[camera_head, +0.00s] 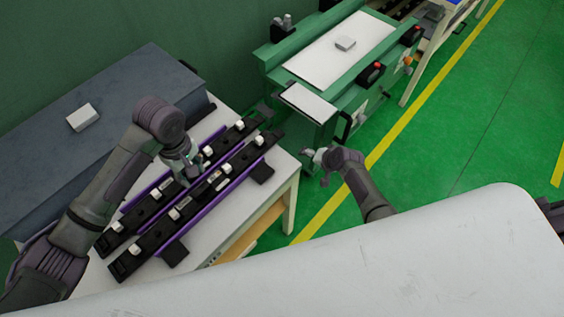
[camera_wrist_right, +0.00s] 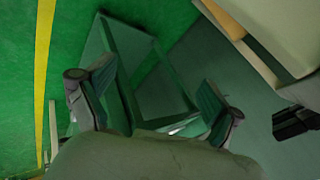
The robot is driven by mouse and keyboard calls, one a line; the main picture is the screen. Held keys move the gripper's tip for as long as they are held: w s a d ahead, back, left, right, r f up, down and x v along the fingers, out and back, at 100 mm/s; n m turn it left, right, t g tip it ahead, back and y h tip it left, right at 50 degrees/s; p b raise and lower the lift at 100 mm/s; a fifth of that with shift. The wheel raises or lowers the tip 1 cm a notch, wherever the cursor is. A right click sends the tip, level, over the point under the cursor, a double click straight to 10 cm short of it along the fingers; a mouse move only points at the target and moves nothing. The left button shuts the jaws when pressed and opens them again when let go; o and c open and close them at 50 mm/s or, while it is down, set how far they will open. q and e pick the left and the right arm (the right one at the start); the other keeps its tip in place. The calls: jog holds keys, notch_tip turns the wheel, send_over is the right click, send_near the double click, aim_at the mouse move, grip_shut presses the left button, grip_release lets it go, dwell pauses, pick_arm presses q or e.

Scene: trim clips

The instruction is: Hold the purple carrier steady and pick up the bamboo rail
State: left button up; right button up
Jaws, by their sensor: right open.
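The purple carrier (camera_head: 210,207) lies on the white table at the left in the head view, a long purple strip along black bars with several small white clips. My left gripper (camera_head: 187,178) is over the middle of the bars. Its fingers are small and partly hidden, and I cannot tell whether it touches them. My right gripper (camera_head: 314,166) is out past the table's right end, apart from the carrier. In the right wrist view its two fingers (camera_wrist_right: 155,108) are spread with nothing between them. I cannot make out a bamboo rail for certain.
The white table (camera_head: 278,184) has a tan shelf (camera_head: 246,231) below. A grey cabinet (camera_head: 125,85) with a small white box (camera_head: 82,117) stands behind it. A green bench (camera_head: 345,57) stands farther back. Green floor with a yellow line (camera_head: 330,208) is open at the right.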

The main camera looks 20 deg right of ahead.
jog(key=w+a+r+n, duration=0.1)
jog(key=w+r, duration=0.5)
jog(key=r, duration=0.3)
notch_tip(320, 180, up, 14)
jog(key=n+g, duration=0.3)
jog(key=n, duration=1)
send_over(268, 177)
jog(key=s+d, duration=0.3)
jog(key=s, duration=0.2)
jog(key=x, duration=1.3)
jog(key=shift+w+r, duration=0.1)
jog(key=shift+w, duration=0.05)
jog(key=c, duration=1.4)
